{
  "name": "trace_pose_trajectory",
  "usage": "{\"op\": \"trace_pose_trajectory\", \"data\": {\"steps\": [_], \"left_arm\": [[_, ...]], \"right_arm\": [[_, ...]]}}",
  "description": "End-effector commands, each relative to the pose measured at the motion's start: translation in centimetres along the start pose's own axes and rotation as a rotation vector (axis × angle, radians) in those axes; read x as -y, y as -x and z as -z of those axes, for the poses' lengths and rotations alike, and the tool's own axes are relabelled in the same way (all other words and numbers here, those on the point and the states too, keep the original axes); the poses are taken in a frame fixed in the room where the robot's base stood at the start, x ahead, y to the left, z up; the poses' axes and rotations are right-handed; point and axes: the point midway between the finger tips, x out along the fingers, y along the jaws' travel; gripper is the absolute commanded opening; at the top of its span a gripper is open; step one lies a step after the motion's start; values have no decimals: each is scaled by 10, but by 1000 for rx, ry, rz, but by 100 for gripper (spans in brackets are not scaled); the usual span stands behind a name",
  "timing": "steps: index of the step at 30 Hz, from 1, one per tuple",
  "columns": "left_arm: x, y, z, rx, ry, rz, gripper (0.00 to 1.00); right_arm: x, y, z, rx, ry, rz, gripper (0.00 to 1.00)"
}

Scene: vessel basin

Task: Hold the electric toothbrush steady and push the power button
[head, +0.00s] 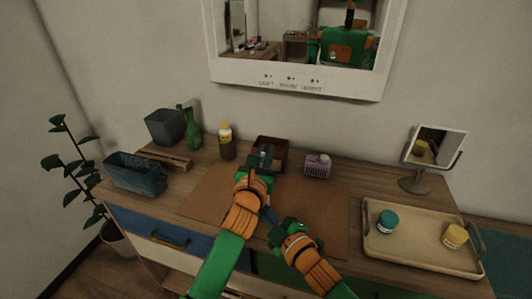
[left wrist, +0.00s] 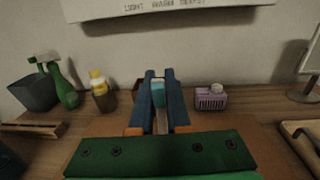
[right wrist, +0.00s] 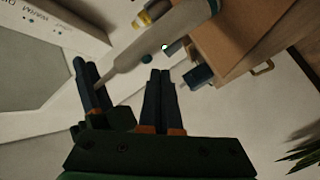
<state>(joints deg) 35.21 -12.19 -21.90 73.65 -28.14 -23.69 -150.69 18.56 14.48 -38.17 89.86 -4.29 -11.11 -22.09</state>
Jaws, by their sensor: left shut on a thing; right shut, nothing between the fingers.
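The electric toothbrush shows best in the right wrist view as a pale tapered body (right wrist: 150,52) with a small green spot on it. My left gripper (head: 264,154) is shut on the toothbrush; in the left wrist view a teal part (left wrist: 158,95) shows between its fingers. In the right wrist view the left fingers are at the thin end of the toothbrush. My right gripper (right wrist: 160,74) is shut and empty, its tips a little below the green spot in that view; I cannot tell whether they touch. In the head view the toothbrush is mostly hidden by my left gripper.
A brown box (head: 284,148) stands behind the left gripper, with a purple basket (head: 317,167) to its right. A yellow-capped bottle (head: 226,142) and green spray bottle (head: 193,132) stand left. A tray (head: 420,258) with two jars is at right. The brown mat (head: 325,222) has free room.

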Motion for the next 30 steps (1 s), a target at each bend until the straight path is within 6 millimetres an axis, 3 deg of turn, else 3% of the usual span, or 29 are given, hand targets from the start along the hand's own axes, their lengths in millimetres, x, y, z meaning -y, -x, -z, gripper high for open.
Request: {"op": "trace_pose_trajectory", "data": {"steps": [30], "left_arm": [[0, 0, 0, -1, 0, 0, 0]], "right_arm": [[-7, -10, -7, 0, 0, 0, 0]]}}
